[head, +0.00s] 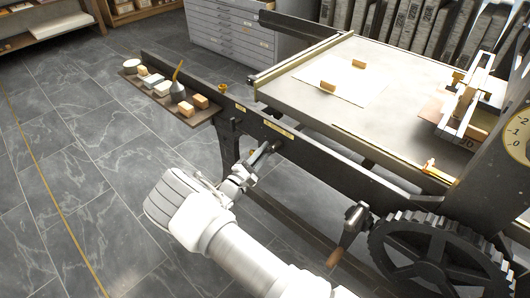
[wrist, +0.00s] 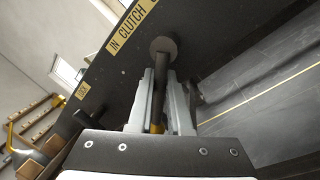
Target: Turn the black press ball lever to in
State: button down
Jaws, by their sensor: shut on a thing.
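The black lever (wrist: 158,88) shows in the wrist view as a dark rod running between my fingers. A round dark end or boss (wrist: 163,47) sits just beyond the fingertips, against the press's dark side rail (wrist: 215,40). A yellow label reading "IN CLUTCH" (wrist: 130,28) is on the rail beside it. My gripper (wrist: 163,78) is shut on the rod. In the head view my gripper (head: 262,153) is at the rail's near side, below a brass plate (head: 278,130). The lever is small and partly hidden there, and I cannot tell its exact setting.
A side shelf (head: 150,88) with blocks and a small can is left of the press. A crank with a wooden grip (head: 335,258) and a large gear wheel (head: 440,260) stand at the right. The press bed (head: 300,75) is above. The tiled floor (head: 90,200) at left is clear.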

jog(key=shift+a, duration=0.1)
jog(key=c, duration=0.8)
grip_release()
jog(key=shift+c, duration=0.2)
jog(key=p+v, duration=0.3)
jog(key=v, duration=1.4)
jog(key=shift+s, duration=0.2)
jog(key=shift+r, duration=0.1)
